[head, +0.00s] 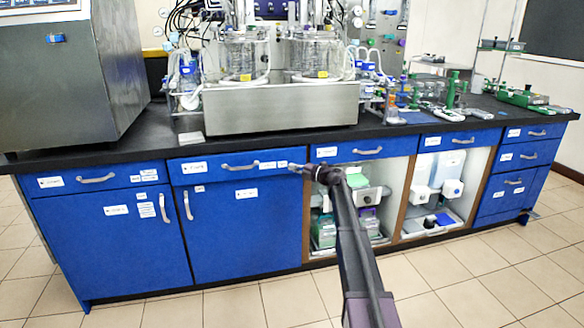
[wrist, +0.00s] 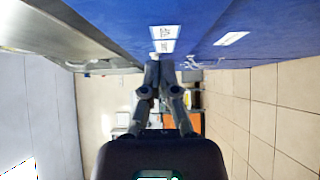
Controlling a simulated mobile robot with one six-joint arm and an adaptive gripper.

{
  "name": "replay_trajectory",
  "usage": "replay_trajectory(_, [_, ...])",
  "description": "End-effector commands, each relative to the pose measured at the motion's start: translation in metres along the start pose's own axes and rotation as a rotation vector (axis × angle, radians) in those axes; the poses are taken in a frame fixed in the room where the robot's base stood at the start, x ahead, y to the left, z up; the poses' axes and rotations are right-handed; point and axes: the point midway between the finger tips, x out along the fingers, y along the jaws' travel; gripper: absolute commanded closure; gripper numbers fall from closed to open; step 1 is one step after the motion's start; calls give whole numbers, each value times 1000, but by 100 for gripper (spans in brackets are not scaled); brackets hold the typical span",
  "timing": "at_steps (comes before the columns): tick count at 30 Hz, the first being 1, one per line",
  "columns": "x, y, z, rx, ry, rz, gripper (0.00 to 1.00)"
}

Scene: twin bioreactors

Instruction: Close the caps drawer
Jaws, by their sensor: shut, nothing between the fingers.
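Several blue drawers run under the black bench top; their labels are too small to read, so I cannot tell by name which is the caps drawer. The drawer left of centre (head: 215,172) has a curved metal handle (head: 240,167) and white labels, and seems to stand slightly proud of its neighbours. My gripper (head: 292,167) is at this drawer's right end, beside its right-hand labels. In the wrist view my gripper (wrist: 160,64) has its fingertips together with nothing between them, close to a blue front with a white label (wrist: 163,39). Whether the tips touch it I cannot tell.
The drawer to the right (head: 365,146) looks flush, above open shelves with bottles. Two door handles (head: 175,206) stick out below left. Glass bioreactor vessels and a steel unit (head: 285,108) stand on the bench. The tiled floor (head: 450,280) in front is clear.

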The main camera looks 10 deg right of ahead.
Motion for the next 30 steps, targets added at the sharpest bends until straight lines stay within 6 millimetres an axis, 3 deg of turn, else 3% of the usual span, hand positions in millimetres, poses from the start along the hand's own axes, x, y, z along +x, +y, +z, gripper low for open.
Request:
replay_trajectory(2, [-8, 0, -9, 0, 0, 0, 100])
replay_trajectory(12, [-67, 0, -7, 0, -2, 0, 100])
replay_trajectory(18, [-92, 0, -7, 0, -1, 0, 100])
replay_trajectory(30, [-106, 0, -6, 0, 1, 0, 100])
